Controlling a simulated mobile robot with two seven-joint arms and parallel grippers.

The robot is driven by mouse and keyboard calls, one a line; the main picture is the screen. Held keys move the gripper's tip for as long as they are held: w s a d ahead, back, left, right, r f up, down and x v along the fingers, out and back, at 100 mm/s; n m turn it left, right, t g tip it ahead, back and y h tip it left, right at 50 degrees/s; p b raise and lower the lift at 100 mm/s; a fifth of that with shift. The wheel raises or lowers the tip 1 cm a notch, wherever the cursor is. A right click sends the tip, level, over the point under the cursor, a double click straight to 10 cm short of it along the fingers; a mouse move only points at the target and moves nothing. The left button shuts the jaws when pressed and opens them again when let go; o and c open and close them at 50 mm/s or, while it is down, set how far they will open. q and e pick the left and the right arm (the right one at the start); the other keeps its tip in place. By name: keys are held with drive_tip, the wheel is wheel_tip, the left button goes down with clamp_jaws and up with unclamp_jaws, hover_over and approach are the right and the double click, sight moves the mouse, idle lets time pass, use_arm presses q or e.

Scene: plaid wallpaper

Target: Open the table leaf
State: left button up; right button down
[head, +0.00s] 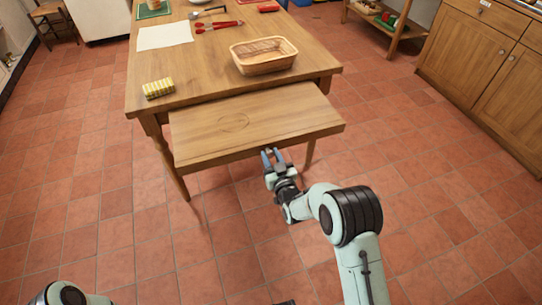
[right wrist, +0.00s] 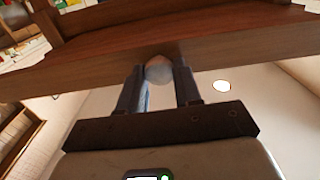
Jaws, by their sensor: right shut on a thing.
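The wooden table leaf (head: 285,112) sticks out from the near end of the table (head: 200,68), with its top a little below the tabletop. It has a round ring mark on it. My right gripper (head: 272,157) is at the front edge of the leaf, right of its middle. In the right wrist view a pale round knob (right wrist: 158,69) sits between the two fingers of my right gripper (right wrist: 160,85), against the leaf's underside or edge (right wrist: 230,35). The fingers are shut on the knob. My left gripper is out of view; only part of my left arm shows at the lower left.
On the table are a wicker basket (head: 264,56), a yellow patterned block (head: 158,88), white paper (head: 164,35) and red-handled tools (head: 217,26). Wooden cabinets (head: 490,70) stand at the right. The tiled floor (head: 110,240) in front of the leaf is clear around my arms.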

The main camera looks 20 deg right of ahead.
drive_tip(key=c, duration=0.8)
unclamp_jaws()
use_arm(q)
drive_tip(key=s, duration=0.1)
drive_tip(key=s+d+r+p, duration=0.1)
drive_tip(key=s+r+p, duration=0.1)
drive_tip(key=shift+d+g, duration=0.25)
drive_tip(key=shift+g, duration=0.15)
use_arm(e)
drive_tip(key=s, duration=1.3)
drive_tip(key=shift+s+d, duration=0.2)
